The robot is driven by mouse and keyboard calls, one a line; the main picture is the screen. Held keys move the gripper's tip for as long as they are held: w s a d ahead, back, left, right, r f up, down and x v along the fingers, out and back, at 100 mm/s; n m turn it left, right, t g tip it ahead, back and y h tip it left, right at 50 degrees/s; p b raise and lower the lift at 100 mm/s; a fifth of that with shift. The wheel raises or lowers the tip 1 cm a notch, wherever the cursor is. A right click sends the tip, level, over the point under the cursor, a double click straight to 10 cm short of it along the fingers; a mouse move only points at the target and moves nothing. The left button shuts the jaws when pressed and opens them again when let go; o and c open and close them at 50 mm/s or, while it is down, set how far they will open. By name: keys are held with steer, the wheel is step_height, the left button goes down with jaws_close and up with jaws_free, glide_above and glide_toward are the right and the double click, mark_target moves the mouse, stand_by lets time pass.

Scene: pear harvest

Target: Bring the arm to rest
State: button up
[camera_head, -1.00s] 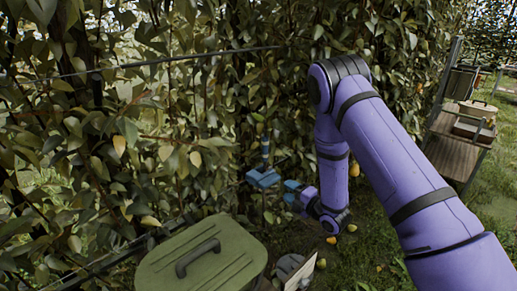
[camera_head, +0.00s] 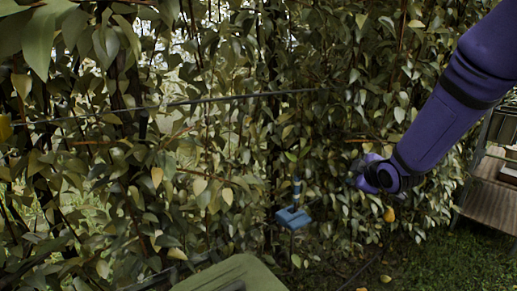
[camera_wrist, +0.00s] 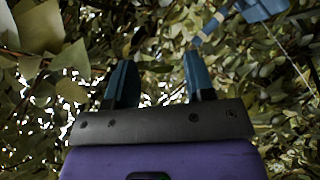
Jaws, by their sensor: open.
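In the head view my purple arm (camera_head: 440,110) reaches in from the upper right, and its wrist end (camera_head: 382,175) is against the leafy hedge. The fingers cannot be made out there. In the wrist view my gripper (camera_wrist: 158,68) shows two dark blue fingers, apart, with nothing between them. Leaves and bright sky gaps lie beyond the fingers.
A blue fixture (camera_head: 293,216) hangs at the hedge left of my wrist; a blue piece also shows in the wrist view (camera_wrist: 262,8). A yellow pear (camera_head: 389,214) is below my wrist. A green lid (camera_head: 235,273) is at the bottom, wooden shelves (camera_head: 490,200) at right.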

steer(key=s+d+r+m+g+h, duration=0.2)
steer(key=s+r+m, duration=0.2)
steer(key=s+r, duration=0.35)
steer(key=s+r+m+g, duration=0.2)
steer(key=s+m, duration=0.2)
steer(key=s, duration=1)
steer(key=s+r+m+g, duration=0.3)
steer(key=s+m, duration=0.2)
steer(key=s, duration=0.9)
steer(key=shift+s+d+r, duration=0.15)
steer(key=shift+s, duration=0.2)
